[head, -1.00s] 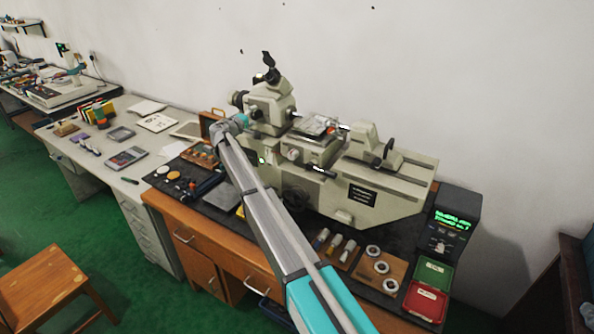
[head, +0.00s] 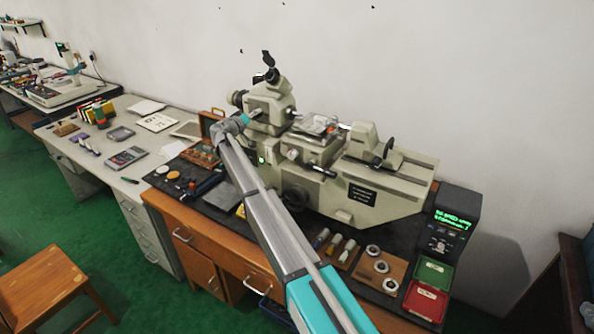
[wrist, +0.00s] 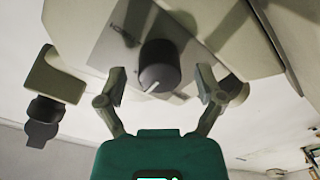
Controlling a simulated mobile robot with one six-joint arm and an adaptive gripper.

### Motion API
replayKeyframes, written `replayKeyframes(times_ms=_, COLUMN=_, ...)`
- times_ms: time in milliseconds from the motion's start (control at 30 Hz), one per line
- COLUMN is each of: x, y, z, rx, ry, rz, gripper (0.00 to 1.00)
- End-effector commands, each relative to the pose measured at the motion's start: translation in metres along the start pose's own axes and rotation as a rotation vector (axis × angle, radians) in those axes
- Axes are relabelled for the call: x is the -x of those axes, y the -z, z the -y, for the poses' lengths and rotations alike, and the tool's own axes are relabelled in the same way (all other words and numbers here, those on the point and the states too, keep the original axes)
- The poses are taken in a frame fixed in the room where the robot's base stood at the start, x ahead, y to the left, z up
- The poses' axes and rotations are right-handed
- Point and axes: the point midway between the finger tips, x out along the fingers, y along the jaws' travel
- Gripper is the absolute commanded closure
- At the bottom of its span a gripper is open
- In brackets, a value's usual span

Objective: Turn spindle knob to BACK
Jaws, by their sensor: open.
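In the wrist view a dark round knob (wrist: 158,66) with a white pointer line sits on a grey plate (wrist: 112,42) of the machine. The pointer line runs toward the lower left of the knob's face. My gripper (wrist: 161,86) is open, with one finger on each side of the knob. Gaps show between the fingers and the knob. In the head view my gripper is at the left end of the pale measuring machine (head: 390,208); my arm hides the fingers and the knob there.
The machine stands on a dark mat on a wooden bench. A display box (head: 452,222), a green tray (head: 434,272), a red tray (head: 425,300) and a wooden board with rings (head: 366,278) are to the right. A wooden case (head: 198,155) is near my gripper's left.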

Motion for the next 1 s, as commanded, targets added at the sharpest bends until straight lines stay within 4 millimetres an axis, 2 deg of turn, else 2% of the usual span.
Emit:
replayKeyframes(times_ms=833, x=0.000, y=-0.001, z=-0.001, rx=-0.551, ry=-0.004, rz=-0.019, gripper=0.13)
replayKeyframes(times_ms=1000, x=0.028, y=-0.002, z=-0.002, rx=-0.545, ry=-0.003, rz=-0.020, gripper=0.13)
